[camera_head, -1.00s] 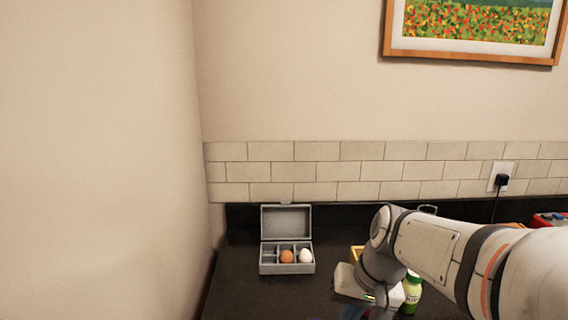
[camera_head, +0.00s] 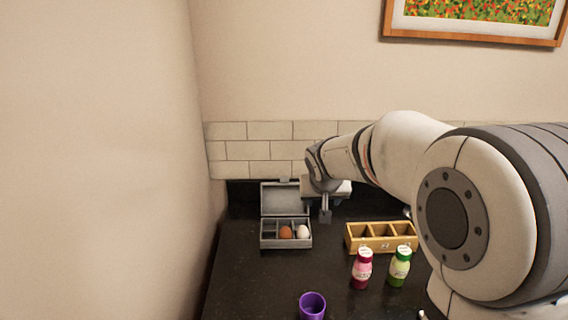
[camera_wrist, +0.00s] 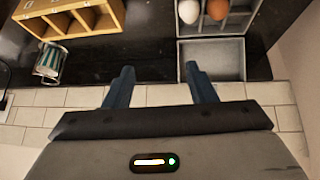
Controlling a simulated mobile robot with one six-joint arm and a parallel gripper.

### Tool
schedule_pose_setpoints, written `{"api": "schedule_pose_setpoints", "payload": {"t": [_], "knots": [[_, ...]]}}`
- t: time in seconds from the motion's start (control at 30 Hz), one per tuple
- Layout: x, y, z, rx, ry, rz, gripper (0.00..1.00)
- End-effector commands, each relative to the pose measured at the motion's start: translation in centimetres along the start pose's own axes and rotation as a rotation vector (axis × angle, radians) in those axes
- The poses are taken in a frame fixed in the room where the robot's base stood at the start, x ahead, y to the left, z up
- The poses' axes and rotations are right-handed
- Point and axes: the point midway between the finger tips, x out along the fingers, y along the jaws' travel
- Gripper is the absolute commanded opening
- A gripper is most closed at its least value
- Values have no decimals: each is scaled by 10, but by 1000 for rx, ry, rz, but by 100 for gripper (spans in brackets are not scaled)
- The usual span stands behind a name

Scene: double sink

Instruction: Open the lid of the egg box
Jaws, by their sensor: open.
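The grey egg box (camera_head: 286,243) stands on the dark counter near the left wall. Its lid (camera_head: 283,197) is raised upright at the back. A brown egg (camera_head: 286,232) and a white egg (camera_head: 303,232) sit in its compartments. My gripper (camera_head: 325,215) is just right of the box and its lid, apart from the eggs. In the wrist view my gripper (camera_wrist: 162,75) is open with nothing between its fingers. The lid (camera_wrist: 211,60) and the box (camera_wrist: 236,20) show at the upper right there, beside the right finger.
A wooden compartment box (camera_head: 381,245) stands to the right. A pink bottle (camera_head: 362,268), a green bottle (camera_head: 399,266) and a purple cup (camera_head: 312,306) stand in front. Counter left of the bottles is clear.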

Motion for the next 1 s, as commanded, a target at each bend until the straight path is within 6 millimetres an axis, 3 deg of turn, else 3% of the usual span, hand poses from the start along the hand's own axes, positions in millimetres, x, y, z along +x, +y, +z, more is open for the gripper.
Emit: {"api": "schedule_pose_setpoints", "payload": {"t": [0.03,0.1,0.3,0.5,1.0], "knots": [[8,-16,-27,-7,29,-10,51],[23,-36,-56,-7,76,-28,51],[56,-84,-108,-7,170,-80,51],[70,-103,-124,-8,203,-104,51],[130,-109,-137,-6,202,-103,51]]}}
